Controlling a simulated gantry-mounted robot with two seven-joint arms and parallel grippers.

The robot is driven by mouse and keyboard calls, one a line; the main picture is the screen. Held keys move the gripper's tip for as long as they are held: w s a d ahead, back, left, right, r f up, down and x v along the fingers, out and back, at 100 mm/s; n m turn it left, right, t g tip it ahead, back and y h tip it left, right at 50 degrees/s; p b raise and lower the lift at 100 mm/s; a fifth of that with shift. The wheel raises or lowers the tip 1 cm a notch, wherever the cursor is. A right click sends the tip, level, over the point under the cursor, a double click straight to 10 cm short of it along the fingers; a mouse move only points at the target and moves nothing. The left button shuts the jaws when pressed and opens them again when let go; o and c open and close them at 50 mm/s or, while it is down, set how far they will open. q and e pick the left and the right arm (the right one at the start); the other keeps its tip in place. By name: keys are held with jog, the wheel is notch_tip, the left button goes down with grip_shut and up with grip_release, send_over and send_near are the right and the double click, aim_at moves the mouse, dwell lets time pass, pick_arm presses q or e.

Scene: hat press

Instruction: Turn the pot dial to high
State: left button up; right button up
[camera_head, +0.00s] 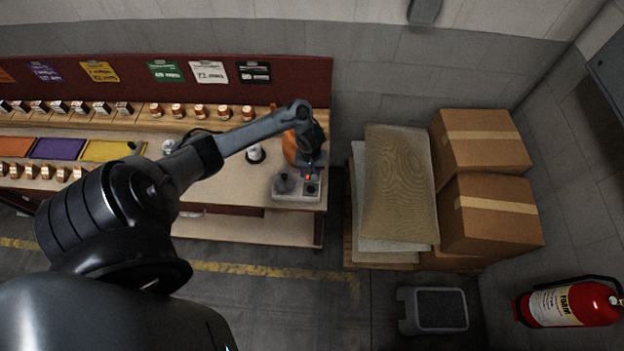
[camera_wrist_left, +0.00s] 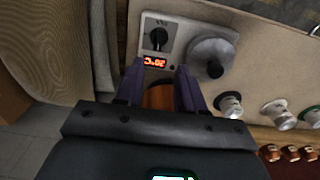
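The pot unit is a pale box on the bench's right end (camera_head: 297,196). In the left wrist view, it has a black dial (camera_wrist_left: 158,38) at its top left, a lit red display (camera_wrist_left: 155,62) below the dial, and a round grey pot part (camera_wrist_left: 213,52) to the right. The dial's exact setting is too small to read. My left gripper (camera_wrist_left: 160,73) points at the unit, its dark fingers apart with the tips near the display, short of the dial. An orange-brown thing (camera_wrist_left: 159,97) shows between the fingers; I cannot tell whether they touch it. My right gripper is not seen.
White and dark cups (camera_wrist_left: 229,103) stand beside the unit. The bench (camera_head: 230,185) also carries coloured trays (camera_head: 113,151) and rows of small boxes at the left. Stacked sacks (camera_head: 400,185) and cardboard boxes (camera_head: 485,140) stand right of the bench. A fire extinguisher (camera_head: 570,304) is at lower right.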

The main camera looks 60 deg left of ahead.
aim_at(311, 187)
pick_arm(q)
notch_tip(311, 187, down, 10)
jog(key=b, duration=0.3)
jog(key=shift+f, duration=0.25)
grip_shut()
